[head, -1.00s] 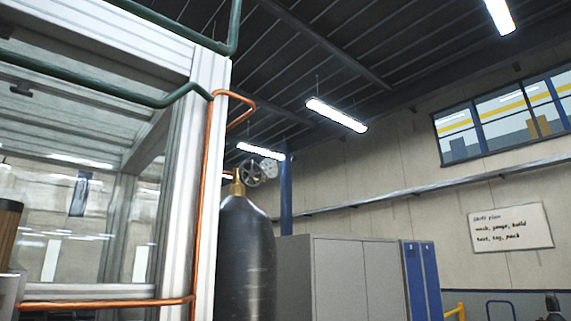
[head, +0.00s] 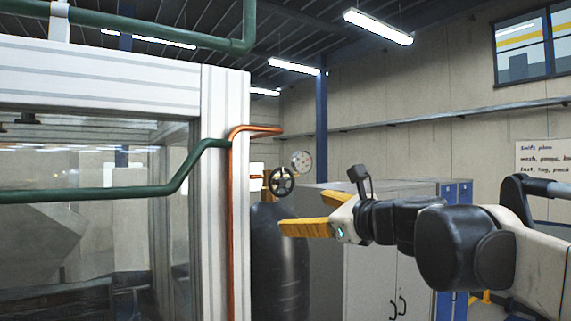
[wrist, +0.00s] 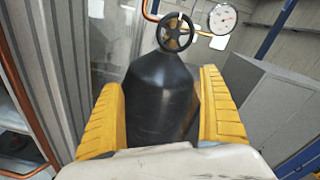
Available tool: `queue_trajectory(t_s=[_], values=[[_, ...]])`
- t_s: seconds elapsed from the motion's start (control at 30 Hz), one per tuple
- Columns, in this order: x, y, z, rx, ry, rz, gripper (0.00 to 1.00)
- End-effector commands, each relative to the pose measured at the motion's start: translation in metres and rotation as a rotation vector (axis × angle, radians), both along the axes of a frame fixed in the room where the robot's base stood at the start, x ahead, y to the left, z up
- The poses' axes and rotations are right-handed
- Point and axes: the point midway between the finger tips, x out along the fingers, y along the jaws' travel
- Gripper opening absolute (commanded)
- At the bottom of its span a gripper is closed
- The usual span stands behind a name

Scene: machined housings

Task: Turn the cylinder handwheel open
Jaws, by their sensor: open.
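The black spoked handwheel (head: 282,181) sits on the brass valve at the top of the dark gas cylinder (head: 278,250), just right of the white framed enclosure. In the wrist view the handwheel (wrist: 175,32) is at top centre, beyond the fingertips, above the cylinder (wrist: 160,95). My gripper (head: 283,226) comes in from the right with yellow fingers, a little below the handwheel in the head view.
A round gauge (head: 301,161) sits beside the handwheel. An orange pipe (head: 233,200) runs down the post of the enclosure (head: 226,120) on the left. Grey cabinets (head: 372,265) stand behind and right of the cylinder.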

Motion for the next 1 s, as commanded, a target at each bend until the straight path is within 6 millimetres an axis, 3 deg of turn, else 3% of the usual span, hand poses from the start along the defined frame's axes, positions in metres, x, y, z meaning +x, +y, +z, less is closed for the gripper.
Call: queue_trajectory(t_s=[0.03,0.2,0.37,0.7,1.0], values=[[0.008,0.0,0.028,0.065,0.019,-0.01,0.9],[0.023,-0.001,0.054,0.196,0.058,-0.028,0.9],[0.038,0.009,0.054,0.207,0.062,-0.027,0.9],[0.091,0.045,0.054,0.204,0.061,-0.028,0.9],[0.111,0.058,0.053,0.203,0.06,-0.029,0.9]])
